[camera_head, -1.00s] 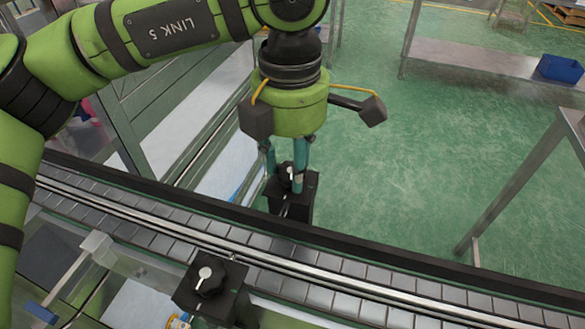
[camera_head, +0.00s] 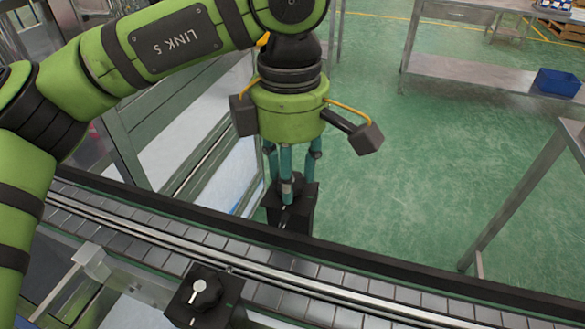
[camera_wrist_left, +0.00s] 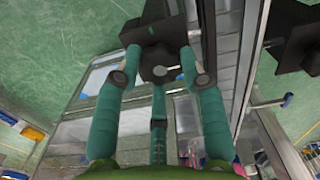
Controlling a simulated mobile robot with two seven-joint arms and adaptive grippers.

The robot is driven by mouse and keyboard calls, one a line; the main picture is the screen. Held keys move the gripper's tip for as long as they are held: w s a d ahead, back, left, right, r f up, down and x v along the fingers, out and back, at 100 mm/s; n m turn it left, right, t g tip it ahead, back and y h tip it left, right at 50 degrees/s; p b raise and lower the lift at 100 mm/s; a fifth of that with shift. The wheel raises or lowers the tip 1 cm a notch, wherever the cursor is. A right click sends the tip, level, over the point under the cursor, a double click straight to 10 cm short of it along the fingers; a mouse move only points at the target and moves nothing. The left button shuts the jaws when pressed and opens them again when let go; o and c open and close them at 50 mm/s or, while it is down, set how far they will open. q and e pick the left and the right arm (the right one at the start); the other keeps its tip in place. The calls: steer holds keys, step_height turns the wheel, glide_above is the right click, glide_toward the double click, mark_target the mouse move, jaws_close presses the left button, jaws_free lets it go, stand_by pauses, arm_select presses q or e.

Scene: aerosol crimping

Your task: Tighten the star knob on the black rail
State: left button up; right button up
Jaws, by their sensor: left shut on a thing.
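The black star knob (camera_wrist_left: 155,58), with a pale pointer, sits on a black block (camera_head: 292,215) at the far black rail (camera_head: 350,257) of the conveyor. My left gripper (camera_head: 287,184) points down over it. Its three teal fingers stand around the knob and are shut on it, as the left wrist view also shows. In the head view the fingers hide most of the knob. A second black star knob (camera_head: 205,290) with a white pointer sits on another black block at the near side of the conveyor, apart from my gripper. My right gripper is not in view.
The slatted conveyor (camera_head: 240,250) runs between the two knobs. A clear-panelled frame (camera_head: 190,135) stands behind it at left, close to my left arm. Open green floor lies at right, with a steel table (camera_head: 470,75) and blue bin (camera_head: 558,82) farther back.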

arm_select(q)
steer(key=shift+a, duration=0.1)
steer(key=o, duration=1.1)
steer(key=shift+a, duration=0.1)
steer(key=shift+o, duration=0.2)
steer(key=shift+a, duration=0.15)
steer(key=shift+d+r, duration=0.2)
steer(key=shift+r, duration=0.3)
step_height(320, 180, up, 11)
steer(key=shift+a, duration=0.15)
